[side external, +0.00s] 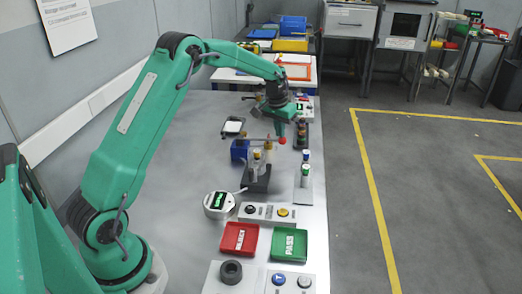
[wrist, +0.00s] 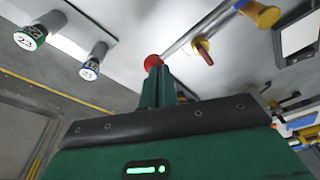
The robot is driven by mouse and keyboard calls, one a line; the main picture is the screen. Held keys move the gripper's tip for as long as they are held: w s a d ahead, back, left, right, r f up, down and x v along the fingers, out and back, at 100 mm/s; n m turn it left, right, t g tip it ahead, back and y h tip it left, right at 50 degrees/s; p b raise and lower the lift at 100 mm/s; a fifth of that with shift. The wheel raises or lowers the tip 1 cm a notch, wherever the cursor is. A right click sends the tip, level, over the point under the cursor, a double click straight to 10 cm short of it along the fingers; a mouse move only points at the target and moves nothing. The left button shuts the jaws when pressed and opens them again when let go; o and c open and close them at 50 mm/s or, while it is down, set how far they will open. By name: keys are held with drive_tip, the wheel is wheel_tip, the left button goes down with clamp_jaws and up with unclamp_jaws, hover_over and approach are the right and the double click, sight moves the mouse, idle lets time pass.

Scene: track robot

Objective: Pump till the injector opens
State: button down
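The hand pump (side external: 239,150) is a blue block with a thin lever ending in a red ball knob (side external: 282,140). In the wrist view the lever (wrist: 190,38) runs from the red knob (wrist: 153,61) to the upper right. My gripper (side external: 283,131) points down at the knob. In the wrist view its two fingers (wrist: 156,70) are together, with their tips at the knob; whether they touch it is unclear. A dark stand (side external: 257,180) with pale, brass-topped parts is in front of the pump. I cannot tell which part is the injector.
A round gauge (side external: 218,204) with a green display stands nearer. White cylinders (side external: 305,170) stand on a plate at the right. A red REJECT tray (side external: 239,239), a green PASS tray (side external: 289,244) and button boxes (side external: 266,211) fill the near end.

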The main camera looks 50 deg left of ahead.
drive_tip(key=shift+f, duration=0.85)
wheel_tip(320, 180, up, 11)
drive_tip(key=shift+f, duration=0.2)
idle(1.1)
idle(0.8)
wheel_tip(320, 180, up, 4)
drive_tip(key=shift+f, duration=0.25)
drive_tip(key=shift+f, duration=3.3)
